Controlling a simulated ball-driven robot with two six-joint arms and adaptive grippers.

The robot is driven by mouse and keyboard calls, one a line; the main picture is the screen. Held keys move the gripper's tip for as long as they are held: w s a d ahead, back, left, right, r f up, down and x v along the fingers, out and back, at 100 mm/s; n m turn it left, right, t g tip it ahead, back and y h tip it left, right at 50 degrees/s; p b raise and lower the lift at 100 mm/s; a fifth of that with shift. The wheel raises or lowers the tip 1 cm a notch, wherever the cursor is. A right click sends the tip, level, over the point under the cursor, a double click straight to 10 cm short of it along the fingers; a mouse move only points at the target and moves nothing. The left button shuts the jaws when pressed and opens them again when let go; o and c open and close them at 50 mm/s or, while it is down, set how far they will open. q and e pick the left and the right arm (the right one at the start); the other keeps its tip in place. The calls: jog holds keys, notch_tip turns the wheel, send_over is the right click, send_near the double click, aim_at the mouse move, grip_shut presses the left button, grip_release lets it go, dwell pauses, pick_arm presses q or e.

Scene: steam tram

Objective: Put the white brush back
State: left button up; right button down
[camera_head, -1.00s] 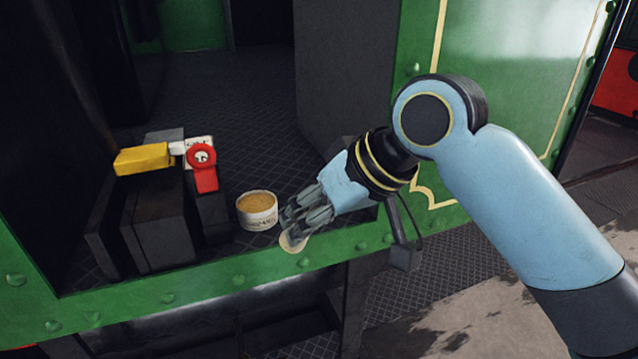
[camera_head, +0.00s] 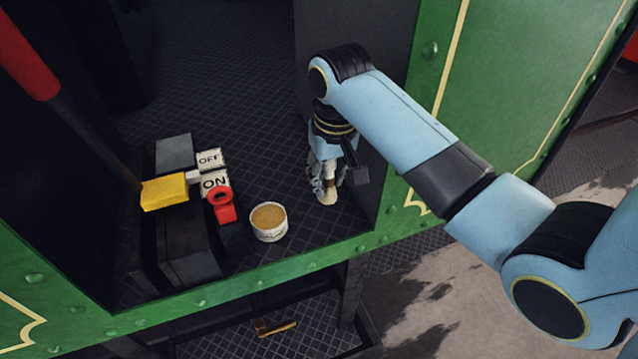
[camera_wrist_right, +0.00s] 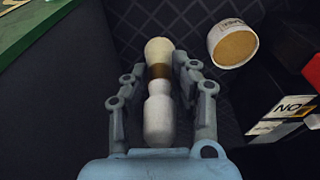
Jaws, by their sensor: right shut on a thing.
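The white brush (camera_wrist_right: 158,115) has a pale handle, a brass-coloured band and cream bristles. My right gripper (camera_wrist_right: 158,80) is shut on it, with fingers on both sides near the band. In the head view the brush (camera_head: 328,190) hangs upright below my right gripper (camera_head: 328,178), bristles down, close over the dark tread-plate floor (camera_head: 290,150); I cannot tell whether it touches. A round tub (camera_head: 268,222) with a tan top stands to its left on the floor, and also shows in the wrist view (camera_wrist_right: 233,43). My left gripper is not in view.
Left of the tub is a dark block (camera_head: 190,245) with a yellow handle (camera_head: 165,191), a red part (camera_head: 222,205) and ON/OFF plates (camera_head: 210,160). A green riveted edge (camera_head: 220,290) runs along the front. A dark wall (camera_head: 350,40) stands behind my right arm. A small hammer-like tool (camera_head: 275,327) lies below.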

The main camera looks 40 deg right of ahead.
jog(key=w+f, duration=0.1)
jog(key=w+d+f, duration=0.1)
jog(key=w, duration=0.1)
jog(key=w+f, duration=0.1)
jog(key=w, duration=0.1)
jog(key=shift+d, duration=0.3)
notch_tip(320, 180, down, 4)
jog(key=shift+f, duration=0.1)
jog(key=c, duration=1)
grip_release()
jog(key=shift+c, duration=0.2)
notch_tip(320, 180, up, 12)
jog(key=s, duration=0.1)
jog(key=shift+s+a, duration=0.25)
jog(key=shift+s, duration=0.15)
